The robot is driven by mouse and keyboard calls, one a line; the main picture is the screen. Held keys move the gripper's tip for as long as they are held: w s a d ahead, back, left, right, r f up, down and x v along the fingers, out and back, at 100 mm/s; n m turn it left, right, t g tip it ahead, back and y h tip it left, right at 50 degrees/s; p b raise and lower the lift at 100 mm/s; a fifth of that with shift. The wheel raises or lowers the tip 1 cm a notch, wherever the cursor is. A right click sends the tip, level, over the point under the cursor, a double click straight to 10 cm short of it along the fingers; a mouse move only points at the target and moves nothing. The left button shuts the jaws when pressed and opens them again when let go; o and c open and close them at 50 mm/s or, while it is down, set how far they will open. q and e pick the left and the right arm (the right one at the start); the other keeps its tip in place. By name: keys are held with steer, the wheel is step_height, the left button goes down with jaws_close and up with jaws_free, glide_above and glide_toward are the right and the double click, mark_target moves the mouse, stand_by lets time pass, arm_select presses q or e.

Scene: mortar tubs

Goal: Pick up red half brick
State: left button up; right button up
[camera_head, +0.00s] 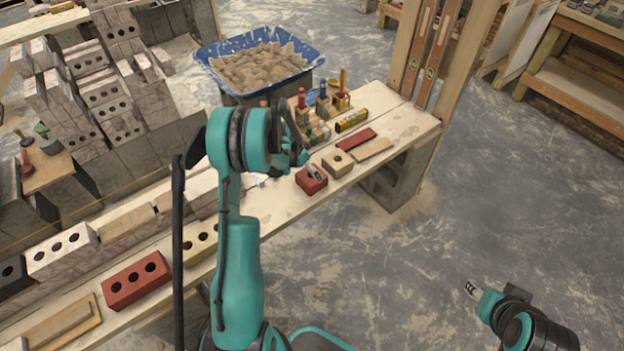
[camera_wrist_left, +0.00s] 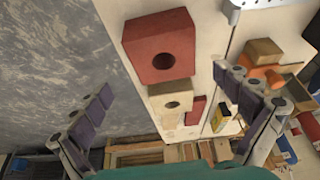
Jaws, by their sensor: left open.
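The red half brick (camera_head: 309,183) stands on the plank bench near its front edge. In the left wrist view the red half brick (camera_wrist_left: 150,62) is upper middle, with one round hole in its face. My left gripper (camera_head: 305,158) is beside and above it, partly hiding it in the head view. In the left wrist view my left gripper (camera_wrist_left: 163,80) has its fingers spread wide with nothing between them; the brick lies beyond the fingertips. My right gripper (camera_head: 470,288) is far off at lower right, over the floor, small and partly seen.
A cream half brick (camera_head: 338,164) stands close beside the red one. A thin red tile (camera_head: 357,139), a tan tile (camera_head: 373,150) and a yellow level (camera_head: 352,121) lie further along. A larger red brick (camera_head: 136,281) lies at lower left. A blue mortar tub (camera_head: 208,55) stands behind.

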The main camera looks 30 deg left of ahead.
mark_target(312, 177)
arm_select(q)
steer(key=b+x, duration=0.1)
steer(key=x, duration=0.1)
steer(key=b+x, duration=0.1)
steer(key=x, duration=0.2)
steer(key=b+x, duration=0.1)
steer(key=x, duration=0.1)
steer(key=shift+s+a+f+b, duration=0.15)
steer(key=shift+a+f+b, duration=0.15)
steer(key=shift+a+f, duration=0.15)
steer(key=shift+r, duration=0.1)
steer(key=shift+c, duration=0.3)
steer(key=c, duration=1.8)
